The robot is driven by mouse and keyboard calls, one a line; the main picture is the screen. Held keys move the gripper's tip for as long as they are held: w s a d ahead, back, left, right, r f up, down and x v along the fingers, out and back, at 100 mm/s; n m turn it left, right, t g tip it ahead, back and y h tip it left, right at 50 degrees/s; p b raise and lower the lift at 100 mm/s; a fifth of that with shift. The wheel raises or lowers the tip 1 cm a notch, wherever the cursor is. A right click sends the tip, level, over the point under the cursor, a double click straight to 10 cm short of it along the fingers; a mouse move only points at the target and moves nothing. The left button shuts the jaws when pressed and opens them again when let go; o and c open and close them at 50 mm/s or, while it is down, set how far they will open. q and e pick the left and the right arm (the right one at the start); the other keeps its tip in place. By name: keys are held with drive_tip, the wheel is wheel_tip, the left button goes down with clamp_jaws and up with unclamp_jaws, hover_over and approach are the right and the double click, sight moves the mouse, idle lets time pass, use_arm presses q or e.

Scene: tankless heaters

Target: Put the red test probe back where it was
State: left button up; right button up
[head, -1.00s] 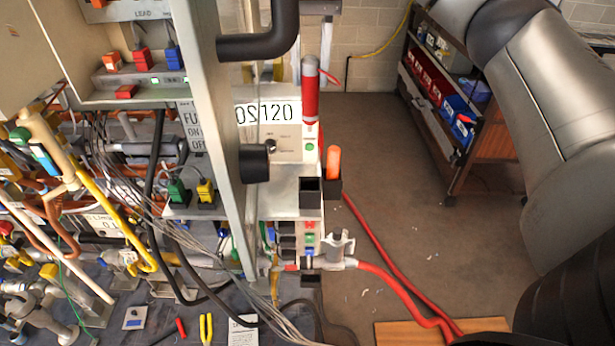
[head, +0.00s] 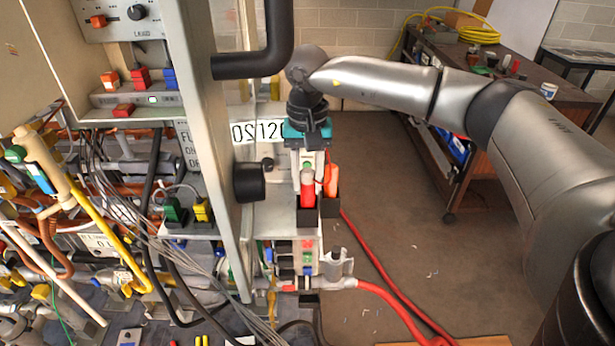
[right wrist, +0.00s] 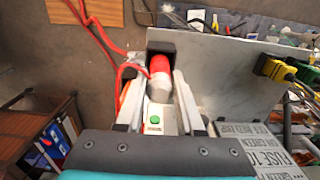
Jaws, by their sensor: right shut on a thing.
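The red test probe (head: 307,188) is upright in the head view, directly below my right gripper (head: 308,152). Its lower end is at the mouth of the left black holder (head: 306,217); I cannot tell how deep it sits. In the right wrist view the red and grey-white probe (right wrist: 159,76) lies between the two fingers of my right gripper (right wrist: 158,92), its red end against the black holder (right wrist: 160,47). The right gripper is shut on it. My left gripper is out of view.
An orange probe (head: 331,180) stands in the neighbouring holder, close on the right. A grey vertical post (head: 212,150) and black pipe (head: 262,62) stand close to the left. Red cables (head: 385,270) run down to the right. Open floor (head: 400,225) lies right of the panel.

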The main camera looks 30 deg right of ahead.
drive_tip(key=shift+f, duration=0.2)
drive_tip(key=o, duration=1.1)
drive_tip(key=shift+c, duration=0.2)
wheel_tip(320, 180, up, 12)
drive_tip(key=shift+r, duration=0.15)
